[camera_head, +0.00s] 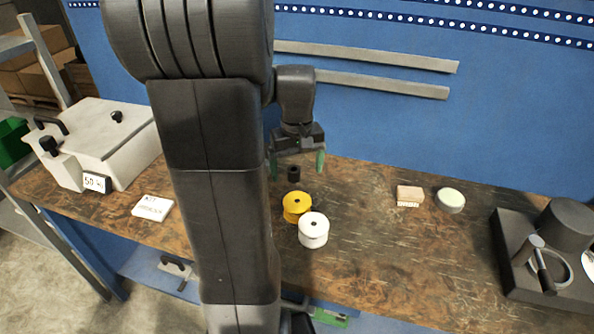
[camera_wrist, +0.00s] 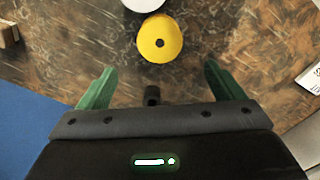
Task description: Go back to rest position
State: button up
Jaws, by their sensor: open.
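My gripper (camera_head: 298,165) hangs from my dark arm above the back of the worktop, left of the picture's middle in the head view. Its two green fingers are spread wide apart with nothing between them. In the wrist view my gripper (camera_wrist: 160,88) also shows open fingers. A yellow spool (camera_head: 296,206) stands on the bench below and in front of the fingers; it shows in the wrist view (camera_wrist: 160,38) too. A white spool (camera_head: 313,231) stands beside it, nearer the front. A small black cylinder (camera_head: 294,173) is under the gripper.
The wooden workbench (camera_head: 380,240) has clear room right of the spools. A white box-shaped device (camera_head: 110,140) and a small white box (camera_head: 152,207) are left. A beige block (camera_head: 409,196), a round pale-topped tin (camera_head: 450,200) and a black microscope-like device (camera_head: 515,270) are right. A blue wall (camera_head: 400,130) stands behind.

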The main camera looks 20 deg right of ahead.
aim_at(297, 200)
notch_tip(297, 200, down, 12)
jog(key=shift+r, duration=0.1)
jog(key=shift+w+r, duration=0.1)
jog(key=shift+r, duration=0.75)
jog(key=shift+f, duration=0.1)
